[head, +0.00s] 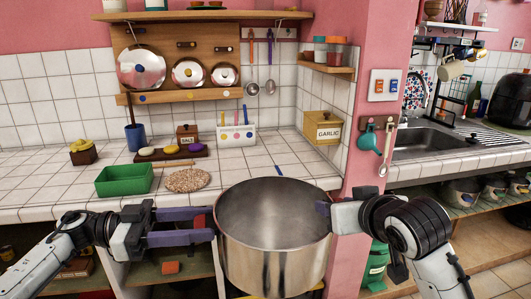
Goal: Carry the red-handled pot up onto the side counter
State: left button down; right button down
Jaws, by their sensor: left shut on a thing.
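A large steel pot (273,258) is in the middle of the head view, upright and open at the top, and looks empty. It is in front of the white tiled counter (80,185), its rim overlapping the counter's front edge in the picture. My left gripper (208,228) is at the pot's left side, its purple fingers shut on the red handle, of which a small part (199,221) shows. My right gripper (322,208) is at the pot's right side; one purple finger shows against the rim, and the handle there is hidden.
Open shelves lie below both counters.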

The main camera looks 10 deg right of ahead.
aim_at(250, 166)
jog(key=i, duration=1.65)
